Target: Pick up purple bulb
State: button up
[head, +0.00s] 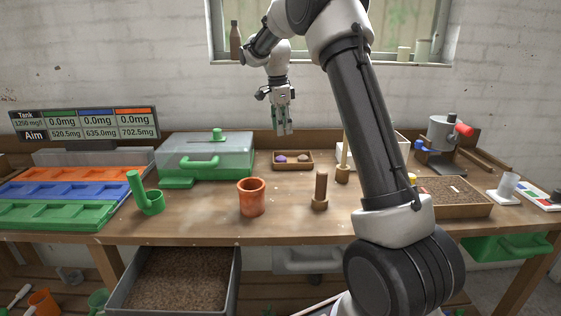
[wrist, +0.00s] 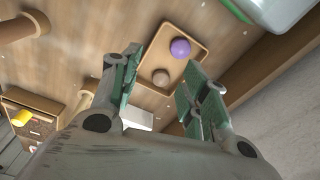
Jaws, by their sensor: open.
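The purple bulb (head: 281,158) sits in a small wooden tray (head: 293,167) near the back of the bench. A brownish bulb (head: 303,159) lies beside it to the right. My gripper (head: 284,131) hangs pointing down above the tray area, open and empty. In the wrist view the purple bulb (wrist: 180,47) lies in the tray (wrist: 203,40) beyond my open fingers (wrist: 158,82), with the brown bulb (wrist: 161,77) closer to the gap between them. Neither bulb is touched by the fingers.
A clear-lidded green box (head: 205,157) stands left of the tray. An orange pot (head: 251,197), a wooden dibber (head: 320,189) and a green holder (head: 150,202) stand in front. A soil tray (head: 455,197) is at right. A soil-filled drawer (head: 180,278) is open below.

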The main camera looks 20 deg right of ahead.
aim_at(281, 156)
jog(key=w+f+m, duration=0.2)
jog(key=w+f, duration=0.2)
jog(key=f, duration=0.1)
jog(key=shift+w+d+f+m+g, duration=0.25)
jog(key=shift+w+d+m+g, duration=0.05)
jog(key=shift+m, duration=0.1)
jog(key=f, duration=0.5)
jog(key=d+f, duration=0.1)
jog(key=f, duration=0.1)
jog(key=shift+f, duration=0.4)
jog(key=c, duration=0.7)
